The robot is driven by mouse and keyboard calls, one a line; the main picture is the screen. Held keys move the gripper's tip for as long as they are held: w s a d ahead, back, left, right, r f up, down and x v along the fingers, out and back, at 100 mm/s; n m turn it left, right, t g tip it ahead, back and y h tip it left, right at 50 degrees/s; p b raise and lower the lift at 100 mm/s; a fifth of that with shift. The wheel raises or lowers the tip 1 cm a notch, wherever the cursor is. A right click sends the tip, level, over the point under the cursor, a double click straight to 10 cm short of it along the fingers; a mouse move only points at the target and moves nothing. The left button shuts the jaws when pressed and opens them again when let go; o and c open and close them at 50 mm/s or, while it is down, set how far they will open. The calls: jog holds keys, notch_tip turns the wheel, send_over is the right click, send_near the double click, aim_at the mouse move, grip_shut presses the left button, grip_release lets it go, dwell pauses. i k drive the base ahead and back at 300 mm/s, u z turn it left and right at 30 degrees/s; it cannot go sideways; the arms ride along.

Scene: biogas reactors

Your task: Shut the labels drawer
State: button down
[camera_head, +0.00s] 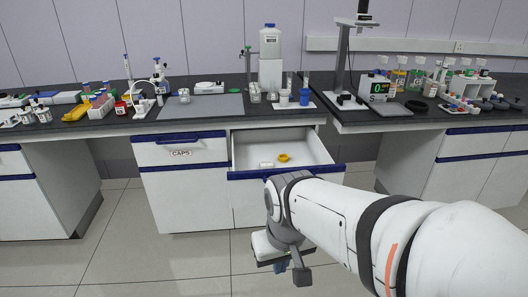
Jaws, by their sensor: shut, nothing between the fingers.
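An open drawer (250,175) juts out from the middle of the bench, with a white inside and a blue front edge. A yellow item (284,157) and a small white item (266,164) lie in it. My arm covers part of its front, and no label shows there, so I cannot read whether it is the labels drawer. The drawer marked CAPS (181,153) to its left is shut. My gripper (280,265) hangs low in front of the open drawer, below its blue edge, apart from it as far as I can tell. It is shut and empty; its fingertips are small and partly hidden.
The dark bench top (215,122) above the drawers carries a grey mat, a large white bottle (270,52) and small vessels. More benches with drawers stand left and right. The tiled floor (140,262) in front is clear.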

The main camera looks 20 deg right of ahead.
aim_at(246, 183)
jog(key=u, duration=0.05)
jog(key=i, duration=1)
jog(key=u, duration=0.05)
